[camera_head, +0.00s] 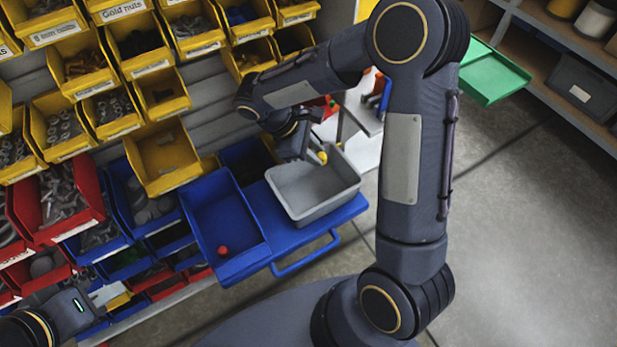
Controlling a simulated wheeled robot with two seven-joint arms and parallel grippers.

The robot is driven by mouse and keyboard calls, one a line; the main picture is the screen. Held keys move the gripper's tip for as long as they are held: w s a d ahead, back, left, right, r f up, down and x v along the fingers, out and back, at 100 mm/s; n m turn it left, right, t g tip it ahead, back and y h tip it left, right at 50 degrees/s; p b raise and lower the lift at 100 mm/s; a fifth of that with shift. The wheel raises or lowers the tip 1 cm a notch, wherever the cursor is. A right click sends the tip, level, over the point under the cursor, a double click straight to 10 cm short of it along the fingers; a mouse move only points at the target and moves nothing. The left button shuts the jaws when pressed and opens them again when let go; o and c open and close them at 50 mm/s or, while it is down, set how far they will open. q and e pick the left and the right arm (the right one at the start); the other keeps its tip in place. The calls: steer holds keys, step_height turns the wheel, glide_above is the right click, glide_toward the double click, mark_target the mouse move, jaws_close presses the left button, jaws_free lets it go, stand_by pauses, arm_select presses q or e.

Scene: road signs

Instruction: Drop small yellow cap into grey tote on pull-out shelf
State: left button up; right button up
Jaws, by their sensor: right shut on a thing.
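The small yellow cap (323,157) shows at the tips of my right gripper (318,153), over the far part of the grey tote (345,194). My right gripper is shut on the cap, and its fingers point down toward the tote. The tote looks empty and stands on the blue pull-out shelf (290,240). My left gripper (84,306) is at the lower left, in front of the lower bins. Its fingertips are not clear.
A blue bin (225,225) with a small red ball (222,251) is left of the tote. Yellow, red and blue bins of parts fill the rack at left. A green tray (492,75) and shelving stand at upper right. Open floor is at right.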

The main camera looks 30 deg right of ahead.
step_height(320, 180, down, 6)
steer(key=b, duration=0.4)
steer(key=shift+s+r, duration=0.1)
steer(key=shift+r, duration=0.05)
steer(key=o, duration=1)
steer(key=v, duration=0.8)
steer(key=shift+p, duration=0.35)
